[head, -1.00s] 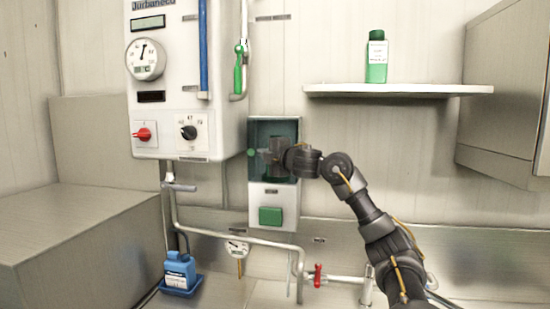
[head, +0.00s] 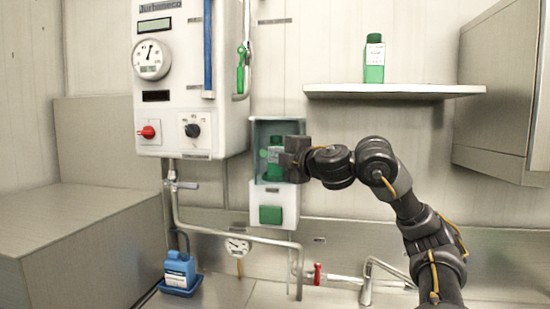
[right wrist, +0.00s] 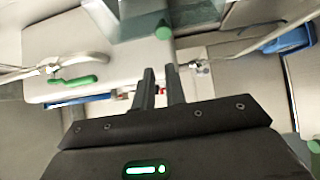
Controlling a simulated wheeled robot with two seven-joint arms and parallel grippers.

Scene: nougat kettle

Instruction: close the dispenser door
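The dispenser (head: 288,208) is a white wall box with a green button and a dark teal compartment. A green bottle (head: 276,143) with a pale label stands inside. Its see-through door has a round green knob (head: 264,154), seen near the compartment's left side; the door's exact angle is hard to tell. The right wrist view shows a glassy panel (right wrist: 185,15) and the green knob (right wrist: 163,30) just beyond my fingertips. My right gripper (right wrist: 159,72) has its fingers a little apart with nothing between them. In the head view it (head: 285,160) is in front of the compartment's right part. My left gripper is out of view.
A white control panel (head: 180,85) hangs to the left of the dispenser. A shelf (head: 395,90) with another green bottle (head: 374,60) is to the right. Pipes (head: 235,232) run below, near a red-handled valve (head: 317,273) and a blue container (head: 180,270).

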